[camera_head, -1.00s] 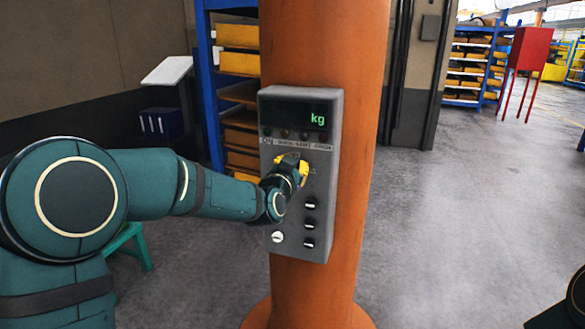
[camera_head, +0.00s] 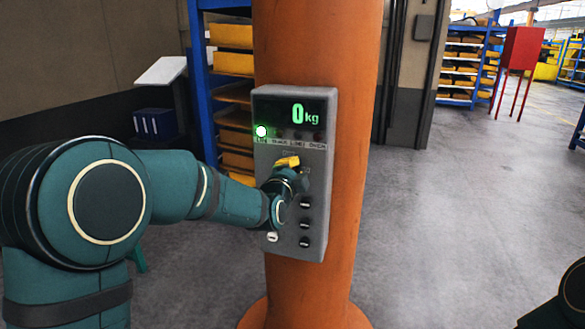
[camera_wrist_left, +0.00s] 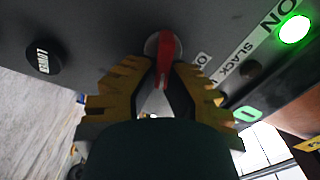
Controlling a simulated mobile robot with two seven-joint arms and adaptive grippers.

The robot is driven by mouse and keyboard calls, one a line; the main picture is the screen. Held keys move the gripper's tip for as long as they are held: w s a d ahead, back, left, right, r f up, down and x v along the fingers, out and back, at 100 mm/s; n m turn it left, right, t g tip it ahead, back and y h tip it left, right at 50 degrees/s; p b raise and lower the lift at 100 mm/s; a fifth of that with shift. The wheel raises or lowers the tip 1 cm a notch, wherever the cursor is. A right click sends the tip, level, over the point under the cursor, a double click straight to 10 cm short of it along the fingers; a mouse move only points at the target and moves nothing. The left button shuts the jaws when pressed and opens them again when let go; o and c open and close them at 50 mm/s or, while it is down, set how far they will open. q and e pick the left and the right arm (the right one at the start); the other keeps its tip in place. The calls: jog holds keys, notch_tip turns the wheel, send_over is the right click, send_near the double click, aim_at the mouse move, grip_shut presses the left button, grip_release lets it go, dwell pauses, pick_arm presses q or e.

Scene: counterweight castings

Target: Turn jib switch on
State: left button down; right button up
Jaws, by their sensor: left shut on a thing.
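The grey control box (camera_head: 318,235) is fixed to the orange column. Its display (camera_head: 304,114) reads 0 kg in green, and the leftmost lamp (camera_head: 261,131) glows green. In the left wrist view the jib switch (camera_wrist_left: 166,58) is a red lever on a round grey base, with an ON label beside it. My left gripper (camera_head: 289,166) is at the upper middle of the box and hides the switch in the head view. In the wrist view its yellow fingers (camera_wrist_left: 163,80) are shut on the red lever from both sides. My right gripper is not in view.
Several dark buttons and a white one (camera_head: 272,237) sit lower on the box. The orange column (camera_head: 315,45) stands behind it. A blue rack (camera_head: 200,75) with yellow trays is behind on the left. Open grey floor (camera_head: 450,230) lies on the right.

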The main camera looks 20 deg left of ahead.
pick_arm(q)
jog(key=shift+f+m, duration=0.25)
jog(key=shift+m, duration=1.45)
jog(key=c, duration=1)
grip_release()
jog(key=shift+w+f, duration=0.1)
jog(key=shift+c, duration=0.2)
jog(key=s, duration=1.2)
jog(key=shift+a, duration=0.15)
